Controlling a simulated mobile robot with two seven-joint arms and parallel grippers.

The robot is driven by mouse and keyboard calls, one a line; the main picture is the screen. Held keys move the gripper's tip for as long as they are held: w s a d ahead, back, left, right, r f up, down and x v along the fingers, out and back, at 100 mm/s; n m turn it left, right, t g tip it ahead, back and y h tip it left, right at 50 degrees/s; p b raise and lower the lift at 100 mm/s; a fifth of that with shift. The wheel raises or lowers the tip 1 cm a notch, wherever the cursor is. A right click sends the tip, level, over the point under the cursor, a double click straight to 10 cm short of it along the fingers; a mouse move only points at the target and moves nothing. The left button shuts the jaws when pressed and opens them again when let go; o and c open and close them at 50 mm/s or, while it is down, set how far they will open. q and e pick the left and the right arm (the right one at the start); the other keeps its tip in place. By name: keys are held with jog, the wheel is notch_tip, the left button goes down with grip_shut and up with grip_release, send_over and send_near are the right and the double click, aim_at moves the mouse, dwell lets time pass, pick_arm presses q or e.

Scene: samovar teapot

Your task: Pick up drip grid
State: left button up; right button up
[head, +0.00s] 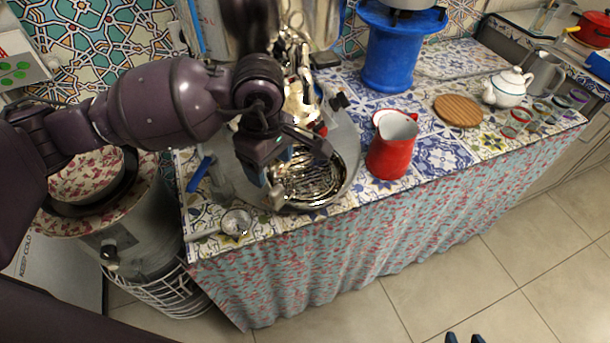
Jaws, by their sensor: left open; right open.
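The drip grid (312,186) is a shiny slatted metal piece lying on a round silver tray (350,145) near the counter's front edge. My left gripper (293,172) is open and low over the left part of the drip grid, hiding some of it. I cannot tell whether its fingers touch the grid. My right gripper (465,338) shows only as two blue fingertips at the bottom edge, open and empty, far from the grid.
A shiny metal samovar (300,100) stands behind the grid, partly hidden by my arm. A red pitcher (392,150) stands right of the tray. A small strainer (236,222) lies at the front left. A wooden trivet (458,111) and white teapot (507,89) are further right.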

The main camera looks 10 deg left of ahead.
aim_at(274, 188)
pick_arm(q)
jog(key=shift+s+d+f+b, duration=0.1)
jog(key=shift+f+b, duration=0.15)
jog(key=shift+f, duration=1.65)
jog(key=shift+s+d+f+b, duration=0.1)
jog(key=shift+f+b, duration=0.15)
jog(key=shift+f, duration=1.65)
grip_shut()
